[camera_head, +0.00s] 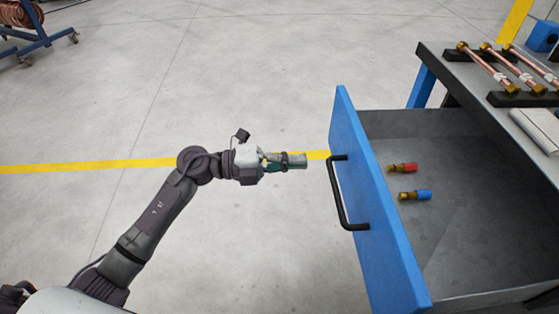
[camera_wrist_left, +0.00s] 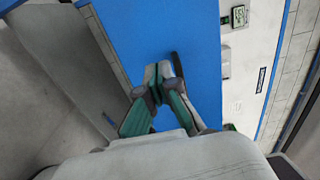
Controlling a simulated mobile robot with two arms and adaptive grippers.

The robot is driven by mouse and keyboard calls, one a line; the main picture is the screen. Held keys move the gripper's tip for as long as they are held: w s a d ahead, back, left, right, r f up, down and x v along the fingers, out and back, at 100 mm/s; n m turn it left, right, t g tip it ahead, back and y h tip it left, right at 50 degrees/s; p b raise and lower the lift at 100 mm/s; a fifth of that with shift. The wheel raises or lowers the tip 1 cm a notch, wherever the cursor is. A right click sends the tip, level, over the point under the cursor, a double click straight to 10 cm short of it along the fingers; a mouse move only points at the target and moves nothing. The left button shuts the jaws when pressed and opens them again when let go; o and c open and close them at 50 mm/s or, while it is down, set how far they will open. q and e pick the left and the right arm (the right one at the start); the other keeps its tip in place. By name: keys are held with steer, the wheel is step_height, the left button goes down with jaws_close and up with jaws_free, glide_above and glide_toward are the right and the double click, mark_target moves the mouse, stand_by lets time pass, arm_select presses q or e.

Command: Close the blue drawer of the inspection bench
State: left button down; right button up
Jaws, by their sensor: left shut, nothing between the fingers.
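The blue drawer (camera_head: 372,210) of the bench stands pulled open on the right in the head view, with a black bar handle (camera_head: 343,195) on its front. Inside its grey tray lie a red-capped fitting (camera_head: 403,168) and a blue-capped fitting (camera_head: 416,195). My left gripper (camera_head: 304,160) is shut and empty, a little left of the drawer front and near the top end of the handle. In the left wrist view the shut fingers (camera_wrist_left: 158,75) point at the blue front (camera_wrist_left: 150,30), partly covering the dark handle (camera_wrist_left: 178,65). My right gripper is not in view.
The bench top (camera_head: 470,75) carries several copper tubes (camera_head: 490,68) on black holders (camera_head: 520,99). A blue wheeled cart (camera_head: 40,42) with a copper coil stands at the far upper left. The floor left of the drawer is clear, crossed by a yellow line (camera_head: 80,167).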

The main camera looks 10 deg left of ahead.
mark_target(343, 159)
arm_select(q)
steer(key=x, duration=0.6)
steer(key=shift+d, duration=0.2)
steer(key=shift+w+d, duration=0.25)
steer(key=shift+d, duration=0.4)
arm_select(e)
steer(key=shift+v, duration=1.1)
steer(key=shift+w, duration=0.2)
